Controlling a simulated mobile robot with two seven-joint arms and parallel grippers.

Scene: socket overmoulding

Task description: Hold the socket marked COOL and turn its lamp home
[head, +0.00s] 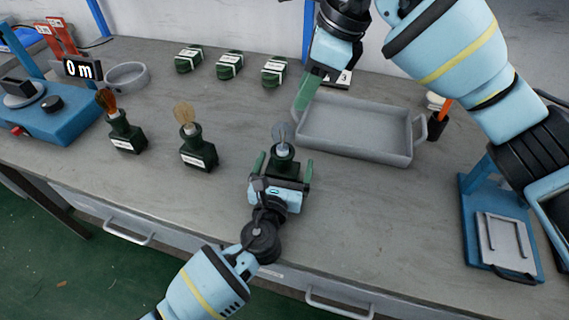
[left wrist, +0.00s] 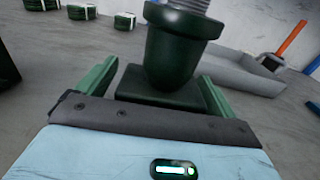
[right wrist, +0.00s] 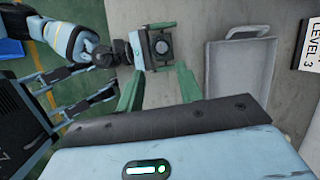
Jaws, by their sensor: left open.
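A dark green socket (head: 283,165) stands upright at the table's front middle, with a clear greyish lamp (head: 282,133) in its top. Its label is hidden. My left gripper (head: 282,178) is open, with a finger on each side of the socket's base; the left wrist view shows the socket (left wrist: 172,55) between the fingers, apparently with gaps. My right gripper (head: 308,92) is open and empty, above the table behind the lamp. Two similar sockets stand to the left, one with a dark amber lamp (head: 107,102), one with a pale amber lamp (head: 184,113); their labels are unreadable.
A grey tray (head: 355,130) lies empty behind and right of the socket. Several green packs (head: 230,65) line the back. A blue device (head: 55,110) stands at the left, a blue stand (head: 500,225) at the right.

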